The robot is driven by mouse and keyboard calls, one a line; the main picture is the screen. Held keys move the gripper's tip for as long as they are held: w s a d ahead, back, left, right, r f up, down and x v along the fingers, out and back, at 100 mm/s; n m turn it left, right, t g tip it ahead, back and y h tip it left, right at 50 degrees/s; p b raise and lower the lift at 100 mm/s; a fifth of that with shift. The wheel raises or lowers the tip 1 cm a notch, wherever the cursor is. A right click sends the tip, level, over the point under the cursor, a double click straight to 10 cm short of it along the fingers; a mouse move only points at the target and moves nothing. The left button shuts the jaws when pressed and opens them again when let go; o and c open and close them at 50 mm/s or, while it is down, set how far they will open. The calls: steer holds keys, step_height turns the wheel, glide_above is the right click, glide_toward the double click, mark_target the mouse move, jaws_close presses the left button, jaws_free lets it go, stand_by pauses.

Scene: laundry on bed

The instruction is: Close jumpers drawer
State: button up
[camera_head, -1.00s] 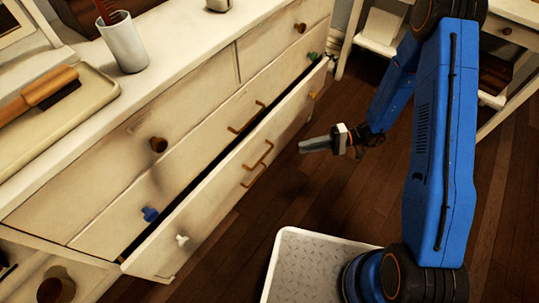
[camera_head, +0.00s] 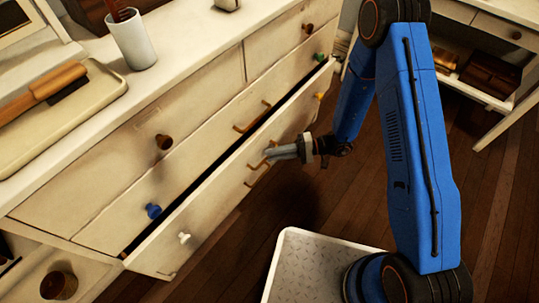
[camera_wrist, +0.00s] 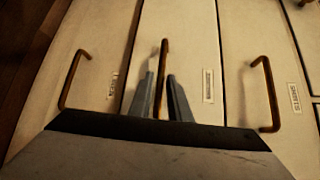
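A cream drawer (camera_head: 215,205) stands partly open, with a dark gap above its front. It has a brown bar handle (camera_head: 258,166), a white knob and a yellow knob. I take it as the jumpers drawer, but its label (camera_wrist: 208,86) is too small to read. My gripper (camera_head: 284,152) is at this handle in the head view. In the wrist view, my gripper's two grey fingers (camera_wrist: 164,95) stand apart, one on each side of the middle handle (camera_wrist: 164,58). I cannot tell whether they touch it.
The drawer above has a brown bar handle (camera_head: 252,116) and a blue knob. A drawer labelled SHIRTS (camera_wrist: 295,97) shows at right in the wrist view. A white cup (camera_head: 133,40) and a tray with a brush stand on top. A white desk (camera_head: 480,85) is at right; wooden floor lies between.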

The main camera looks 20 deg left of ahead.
mark_target(262, 149)
steer(key=shift+x, duration=0.95)
steer(key=shift+c, duration=0.7)
jaws_close()
steer(key=shift+w+a, duration=0.35)
steer(key=shift+a, duration=0.55)
steer(key=shift+w+a, duration=0.35)
steer(key=shift+a, duration=0.55)
steer(key=shift+w, duration=0.1)
steer(key=shift+o, duration=0.7)
jaws_free()
steer(key=shift+a, duration=0.1)
steer(key=v, duration=1.7)
steer(key=shift+d, duration=0.3)
